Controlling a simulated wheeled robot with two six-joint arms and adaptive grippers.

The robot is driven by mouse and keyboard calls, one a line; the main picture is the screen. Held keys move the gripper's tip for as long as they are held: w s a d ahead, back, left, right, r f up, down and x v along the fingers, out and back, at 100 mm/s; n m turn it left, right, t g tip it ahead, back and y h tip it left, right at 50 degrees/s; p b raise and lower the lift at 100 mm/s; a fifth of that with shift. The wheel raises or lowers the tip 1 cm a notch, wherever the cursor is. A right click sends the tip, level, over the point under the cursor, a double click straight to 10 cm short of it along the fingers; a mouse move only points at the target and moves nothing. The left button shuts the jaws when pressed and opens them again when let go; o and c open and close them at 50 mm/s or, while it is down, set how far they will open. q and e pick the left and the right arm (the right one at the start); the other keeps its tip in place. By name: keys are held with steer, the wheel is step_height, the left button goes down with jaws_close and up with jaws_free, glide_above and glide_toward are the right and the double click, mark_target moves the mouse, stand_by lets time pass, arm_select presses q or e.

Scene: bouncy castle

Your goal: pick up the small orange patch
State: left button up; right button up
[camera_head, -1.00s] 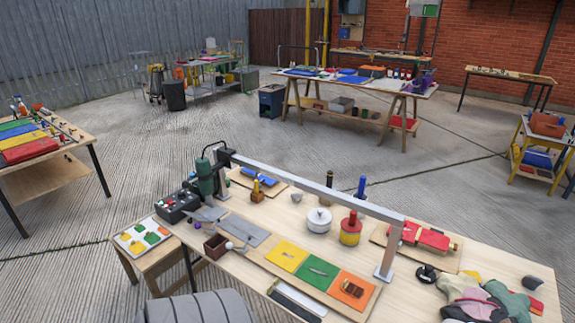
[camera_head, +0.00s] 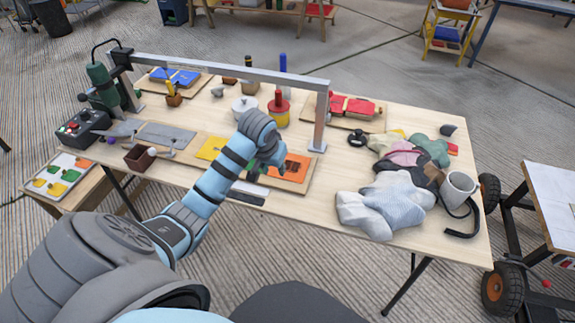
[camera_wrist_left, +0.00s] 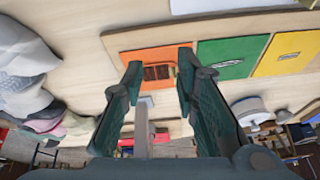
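A white tray (camera_head: 40,183) at the table's left end holds several small patches in orange, green and yellow; a small orange patch (camera_head: 82,163) lies near its far right corner. On the work board, a larger orange square (camera_head: 298,163) carries a brown, brick-patterned rectangle; it also shows in the left wrist view (camera_wrist_left: 138,54). My left gripper (camera_head: 264,168) hangs by this orange square, far to the right of the tray. In the left wrist view, my left gripper (camera_wrist_left: 158,66) is open, its fingers apart and empty, with the brown rectangle seen between the tips. My right gripper is out of view.
A metal arch (camera_head: 230,72) spans the table, with a post close right of the board. A white pot (camera_head: 244,106) and red-and-yellow container (camera_head: 280,110) stand behind. Crumpled cloths (camera_head: 385,204) and a white mug (camera_head: 458,188) fill the right end.

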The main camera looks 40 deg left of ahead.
arm_select(q)
steer(key=w+a+r+n, duration=0.1)
steer(key=w+a+r, duration=0.2)
steer(key=a+r, duration=0.15)
steer(key=b, duration=0.5)
glide_toward(289, 163)
steer(key=a+f, duration=0.1)
steer(key=f, duration=0.2)
steer(key=w+a+f, duration=0.1)
steer(key=f, duration=0.1)
steer(key=shift+w+a+f, duration=0.1)
steer(key=shift+a+f, duration=0.2)
steer(key=shift+a, duration=0.1)
steer(key=shift+w, duration=0.1)
steer(key=shift+a, duration=0.1)
steer(key=shift+c, duration=0.5)
jaws_close()
